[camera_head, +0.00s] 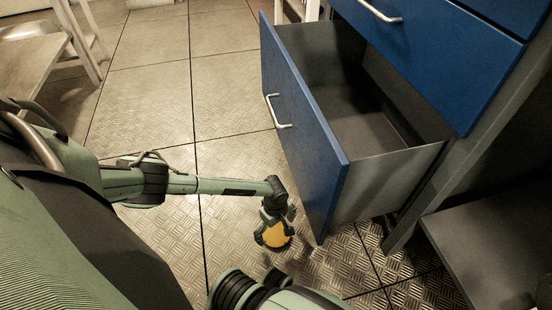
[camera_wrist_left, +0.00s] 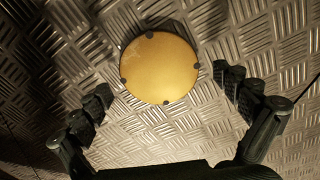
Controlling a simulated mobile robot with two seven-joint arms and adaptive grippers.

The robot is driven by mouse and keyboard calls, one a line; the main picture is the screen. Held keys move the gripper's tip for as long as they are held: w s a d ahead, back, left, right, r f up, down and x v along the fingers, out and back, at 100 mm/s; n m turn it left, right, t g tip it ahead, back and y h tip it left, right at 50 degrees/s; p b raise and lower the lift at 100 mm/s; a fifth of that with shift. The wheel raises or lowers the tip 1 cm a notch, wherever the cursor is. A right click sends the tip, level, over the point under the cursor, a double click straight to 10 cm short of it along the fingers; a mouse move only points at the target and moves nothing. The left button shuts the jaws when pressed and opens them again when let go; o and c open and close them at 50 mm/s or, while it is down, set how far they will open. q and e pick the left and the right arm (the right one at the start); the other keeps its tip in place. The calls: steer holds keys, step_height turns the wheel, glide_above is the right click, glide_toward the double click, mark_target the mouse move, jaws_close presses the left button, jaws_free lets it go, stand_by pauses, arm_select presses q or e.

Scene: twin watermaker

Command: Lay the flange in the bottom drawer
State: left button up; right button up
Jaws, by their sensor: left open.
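The flange (camera_head: 278,236) is a flat yellow disc on the patterned metal floor, in front of the lower left part of the drawer front. In the left wrist view the flange (camera_wrist_left: 160,68) shows whole, with small dark notches around its rim. My left gripper (camera_head: 274,229) points down over it, open, its fingers on either side in view and apart from the disc. The bottom drawer (camera_head: 305,140) is pulled out, with a blue front, a silver handle and a grey interior that looks empty. My right gripper is not in view.
The blue cabinet (camera_head: 420,55) with a closed drawer above stands at the right. A grey low shelf (camera_head: 490,255) is at the lower right. Pale wooden furniture (camera_head: 50,60) stands at the upper left. The tiled floor left of the drawer is clear.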

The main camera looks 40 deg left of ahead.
arm_select(q)
steer(key=shift+f, duration=0.7)
steer(key=c, duration=1.6)
steer(key=shift+w+r, duration=0.1)
steer(key=shift+w, duration=0.05)
steer(key=shift+c, duration=0.9)
steer(key=shift+r, duration=0.15)
